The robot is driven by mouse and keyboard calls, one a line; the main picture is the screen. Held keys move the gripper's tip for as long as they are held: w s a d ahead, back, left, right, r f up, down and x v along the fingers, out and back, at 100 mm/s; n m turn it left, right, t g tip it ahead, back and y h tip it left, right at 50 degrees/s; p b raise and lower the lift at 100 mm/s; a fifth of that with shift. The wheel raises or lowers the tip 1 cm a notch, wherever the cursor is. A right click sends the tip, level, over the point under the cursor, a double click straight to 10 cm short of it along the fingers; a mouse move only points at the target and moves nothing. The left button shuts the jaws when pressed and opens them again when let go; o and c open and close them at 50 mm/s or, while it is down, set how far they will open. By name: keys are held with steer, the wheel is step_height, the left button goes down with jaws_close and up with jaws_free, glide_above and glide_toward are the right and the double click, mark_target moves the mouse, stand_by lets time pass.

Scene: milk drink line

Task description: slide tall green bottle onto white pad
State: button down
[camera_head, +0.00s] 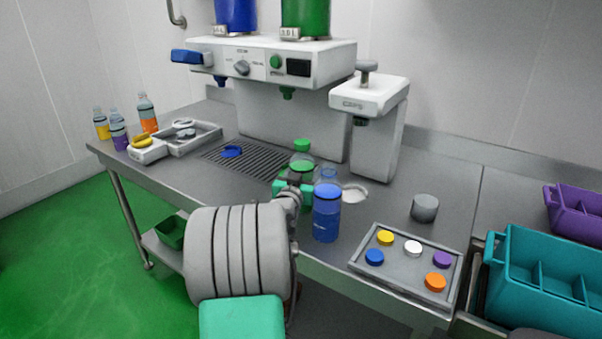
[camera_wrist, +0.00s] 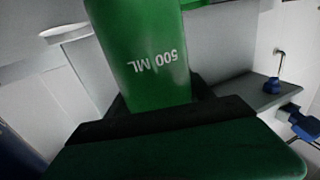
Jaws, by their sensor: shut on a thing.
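The tall green bottle (camera_head: 301,166) stands upright at the front of the steel counter, with a green cap and green liquid below a clear shoulder. My gripper (camera_head: 293,188) is shut around its lower body, which is partly hidden behind the teal fingers. In the wrist view the green bottle (camera_wrist: 150,55) fills the space between the dark jaws (camera_wrist: 160,110), with "500 ML" on its side. The round white pad (camera_head: 356,192) lies on the counter to the right of the bottle, below the small white capping machine, its left part hidden by the blue bottle.
An open blue bottle (camera_head: 326,212) stands close at right, between my gripper and the pad. The white capping machine (camera_head: 376,110) stands behind the pad. A grey cylinder (camera_head: 424,208) and a tray of coloured caps (camera_head: 400,274) are further right. A drain grate (camera_head: 247,162) lies left.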

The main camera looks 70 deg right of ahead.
steer(key=shift+w+a+b, duration=1)
steer(key=shift+w, duration=0.1)
steer(key=shift+b, duration=0.3)
steer(key=shift+c, duration=1.4)
jaws_free()
